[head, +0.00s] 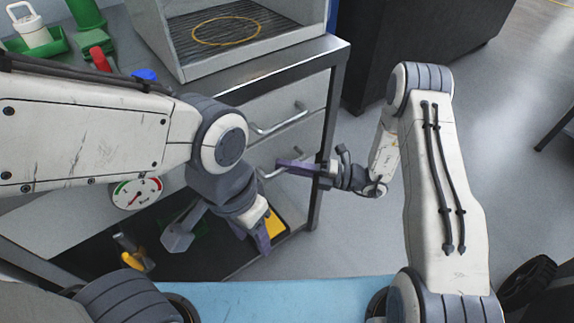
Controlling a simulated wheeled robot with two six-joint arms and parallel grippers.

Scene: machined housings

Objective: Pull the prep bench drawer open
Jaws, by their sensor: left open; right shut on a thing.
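The prep bench (335,52) is grey metal with two drawer fronts, one above the other. The upper drawer (292,97) has a bar handle (280,124) and looks flush with the bench. The lower drawer (258,153) has a similar bar handle (268,174), partly hidden by my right gripper. My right gripper (290,163) comes from the right, its purple fingers shut on this lower handle. Whether the lower drawer stands slightly out is hard to tell. My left gripper (262,238) is open and empty, hanging low in front of the bench.
An open-fronted grey box (240,50) with a yellow ring stands on the bench top. Green trays, a red-handled item and a dial gauge (136,192) are at the left. A dark cabinet (410,35) stands behind. Grey floor (510,150) at right is clear.

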